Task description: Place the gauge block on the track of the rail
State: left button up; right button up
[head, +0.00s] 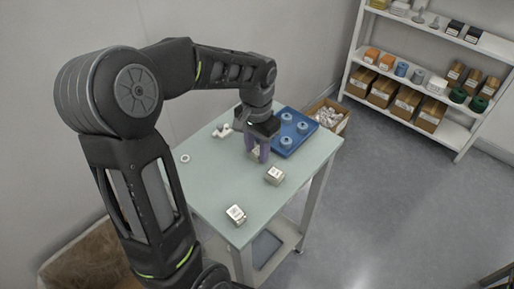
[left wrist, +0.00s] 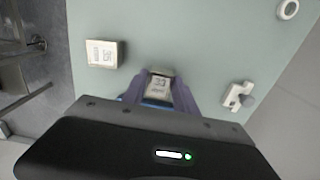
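My left gripper (head: 257,156) points down at the table with purple fingers. In the left wrist view its fingertips (left wrist: 160,78) lie along both sides of a small metal block with a printed label, a gauge block (left wrist: 158,88), with no gap showing. I cannot tell whether this block touches the table. A second labelled block (head: 275,175) sits apart on the tabletop, and shows at upper left in the left wrist view (left wrist: 101,53). A third such block (head: 236,214) sits near the front edge. I cannot make out a rail with certainty. My right gripper is not in view.
A blue tray (head: 283,150) with several blue-grey round parts stands behind the gripper. A small white fitting (head: 222,131) and a white ring (head: 185,158) lie on the left of the table (head: 208,190). A cardboard box (head: 328,112) is beyond the table; stocked shelves (head: 455,134) stand farther right.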

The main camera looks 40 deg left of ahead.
aim_at(257, 151)
pick_arm(q)
jog(key=o, duration=0.3)
notch_tip(257, 151, up, 12)
jog(key=shift+r, duration=0.2)
dwell(0.5)
dwell(0.4)
jog(key=shift+c, duration=0.4)
